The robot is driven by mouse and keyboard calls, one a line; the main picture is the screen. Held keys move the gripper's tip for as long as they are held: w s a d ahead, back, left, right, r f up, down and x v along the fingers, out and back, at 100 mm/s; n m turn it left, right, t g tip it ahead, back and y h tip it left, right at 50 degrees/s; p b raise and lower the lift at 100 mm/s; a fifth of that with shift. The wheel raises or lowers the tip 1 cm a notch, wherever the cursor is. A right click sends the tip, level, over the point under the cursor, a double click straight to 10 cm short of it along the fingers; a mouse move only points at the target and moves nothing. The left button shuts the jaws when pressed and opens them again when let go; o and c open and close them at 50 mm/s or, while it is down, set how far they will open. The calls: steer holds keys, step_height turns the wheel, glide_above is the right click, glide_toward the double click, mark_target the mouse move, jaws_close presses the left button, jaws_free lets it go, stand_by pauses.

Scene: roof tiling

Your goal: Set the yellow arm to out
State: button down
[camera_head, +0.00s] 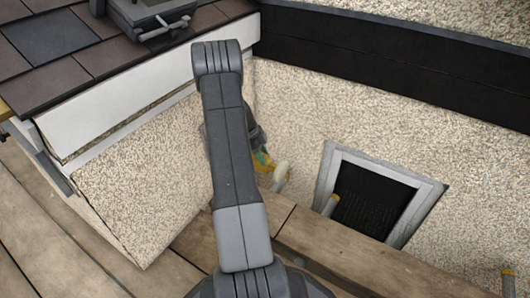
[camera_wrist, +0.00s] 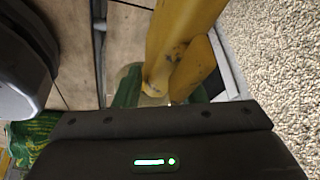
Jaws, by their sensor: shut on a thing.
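The yellow arm (camera_wrist: 185,35) fills the upper middle of the wrist view, with worn, scuffed paint and a rounded lower end. My gripper (camera_wrist: 160,96) has green fingers on both sides of that lower end and is shut on it. The exact contact is partly hidden by the dark gripper body. In the head view, my gripper (camera_head: 264,164) is mostly hidden behind my own grey arm. A small yellow and green patch shows there, beside a pale rounded bar (camera_head: 280,174).
A grey-framed dark window (camera_head: 372,203) sits in the pebbled wall (camera_head: 310,110) on the right. Wooden planks (camera_head: 345,255) run below. Brown roof tiles (camera_head: 85,55) lie at upper left. A green bag (camera_wrist: 35,138) shows in the wrist view.

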steer(key=shift+s+a+f, duration=0.1)
steer(key=shift+s+a, duration=0.05)
steer(key=shift+s, duration=0.05)
steer(key=c, duration=0.9)
jaws_free()
steer(key=shift+a, duration=0.1)
steer(key=shift+r, duration=0.2)
steer(key=p+v, duration=0.5)
steer(key=v, duration=0.8)
steer(key=shift+w+a+r, duration=0.1)
steer(key=shift+r, duration=0.15)
steer(key=shift+f, duration=0.1)
steer(key=b+x, duration=0.5)
steer(key=x, duration=0.8)
steer(key=shift+d+f, duration=0.25)
steer(key=shift+f, duration=0.1)
steer(key=shift+w+r, duration=0.1)
